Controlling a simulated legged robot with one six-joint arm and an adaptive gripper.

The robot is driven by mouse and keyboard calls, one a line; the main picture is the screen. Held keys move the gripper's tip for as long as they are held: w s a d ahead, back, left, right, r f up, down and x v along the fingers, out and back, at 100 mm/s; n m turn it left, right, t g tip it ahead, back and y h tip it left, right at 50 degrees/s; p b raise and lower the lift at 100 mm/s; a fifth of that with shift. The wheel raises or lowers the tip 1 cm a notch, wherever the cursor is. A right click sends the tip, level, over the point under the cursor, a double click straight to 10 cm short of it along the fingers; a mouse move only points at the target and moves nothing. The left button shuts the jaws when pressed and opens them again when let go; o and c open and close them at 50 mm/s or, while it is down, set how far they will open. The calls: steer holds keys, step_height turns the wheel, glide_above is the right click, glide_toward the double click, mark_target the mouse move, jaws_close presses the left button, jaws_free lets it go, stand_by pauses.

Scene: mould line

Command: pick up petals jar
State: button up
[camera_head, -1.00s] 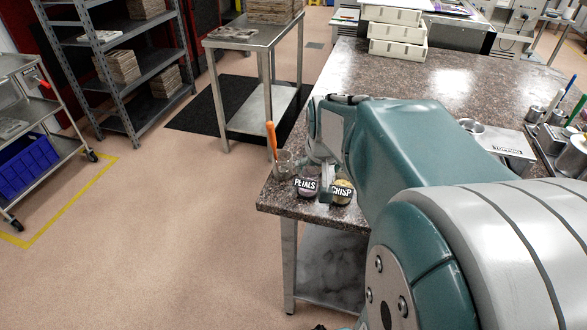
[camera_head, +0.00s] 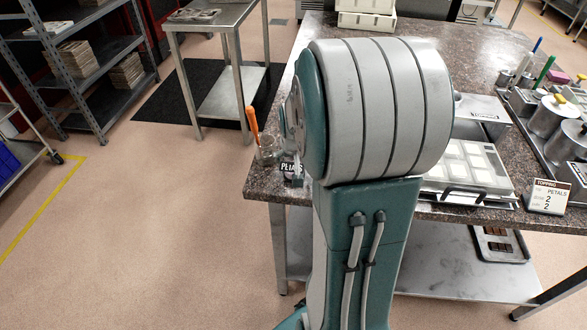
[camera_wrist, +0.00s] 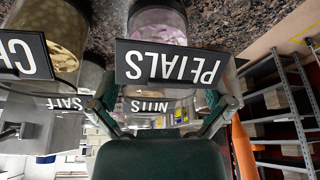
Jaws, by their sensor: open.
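The petals jar (camera_wrist: 158,22) shows in the wrist view, upside down, with pink-purple contents and a black PETALS label (camera_wrist: 172,64). In the head view only part of the petals jar's label (camera_head: 291,168) shows at the counter's left corner; my arm hides the rest. My gripper (camera_wrist: 165,92) is open in the wrist view, its two fingers spread on either side of the label's lower part. The jar is in front of the fingers; I cannot tell whether they touch it.
A jar labelled CH... (camera_wrist: 62,28) with yellowish contents stands close beside the petals jar. NUTS (camera_wrist: 150,106) and SALT labels show behind. An orange-handled tool (camera_head: 253,124) stands in a glass (camera_head: 267,152) near the counter edge.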

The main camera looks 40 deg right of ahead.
steer(key=shift+w+f, duration=0.1)
steer(key=shift+f, duration=0.15)
steer(key=shift+d, duration=0.1)
steer(key=c, duration=1)
steer(key=shift+c, duration=0.2)
